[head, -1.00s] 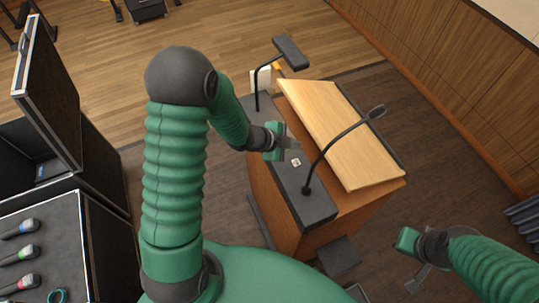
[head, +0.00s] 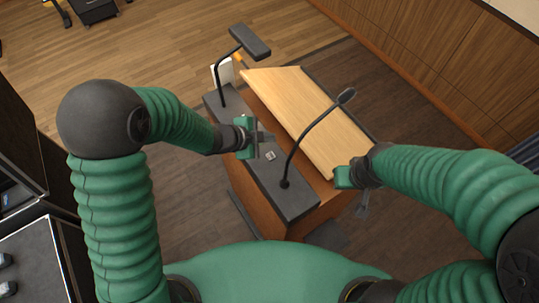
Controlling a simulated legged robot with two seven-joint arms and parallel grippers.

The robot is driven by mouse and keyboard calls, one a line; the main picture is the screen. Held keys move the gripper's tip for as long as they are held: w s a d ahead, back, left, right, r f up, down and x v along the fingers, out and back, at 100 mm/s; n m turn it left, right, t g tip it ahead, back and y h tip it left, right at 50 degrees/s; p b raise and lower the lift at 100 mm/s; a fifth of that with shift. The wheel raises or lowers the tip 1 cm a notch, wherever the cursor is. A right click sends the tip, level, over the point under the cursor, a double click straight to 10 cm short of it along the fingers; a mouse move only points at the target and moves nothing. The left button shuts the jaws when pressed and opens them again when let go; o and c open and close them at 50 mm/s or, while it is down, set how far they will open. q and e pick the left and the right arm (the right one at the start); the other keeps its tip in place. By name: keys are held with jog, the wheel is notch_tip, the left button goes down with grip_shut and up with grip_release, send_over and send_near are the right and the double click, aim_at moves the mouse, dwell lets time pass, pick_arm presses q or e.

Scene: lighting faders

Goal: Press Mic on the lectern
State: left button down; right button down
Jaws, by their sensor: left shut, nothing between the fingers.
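The lectern (head: 300,110) stands ahead of me in the head view, with a slanted wooden top and a dark grey panel (head: 293,200) on the side nearer me. A small light button plate (head: 270,155) sits on that panel; its lettering is too small to read. My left gripper (head: 268,138) is shut and empty over the panel, just beyond and left of the plate. I cannot tell whether it touches the panel. My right gripper (head: 361,205) is by the lectern's right end, its fingers partly hidden and dark.
A gooseneck microphone (head: 318,122) rises from the panel right of the plate and arches over the wooden top. A lamp (head: 249,42) on a bent stem stands at the panel's far left end. Dark cases (head: 45,245) stand at the left.

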aim_at(268, 157)
pick_arm(q)
notch_tip(268, 157, down, 8)
jog(key=b, duration=0.7)
jog(key=shift+w+d+f, duration=0.1)
jog(key=shift+d+f, duration=0.05)
jog(key=shift+f, duration=0.1)
dwell(1.3)
jog(key=shift+f+b, duration=0.35)
jog(key=shift+b, duration=0.15)
jog(key=shift+f, duration=0.3)
dwell(0.3)
jog(key=shift+r+p, duration=0.55)
jog(key=shift+r, duration=0.2)
jog(key=shift+r, duration=0.1)
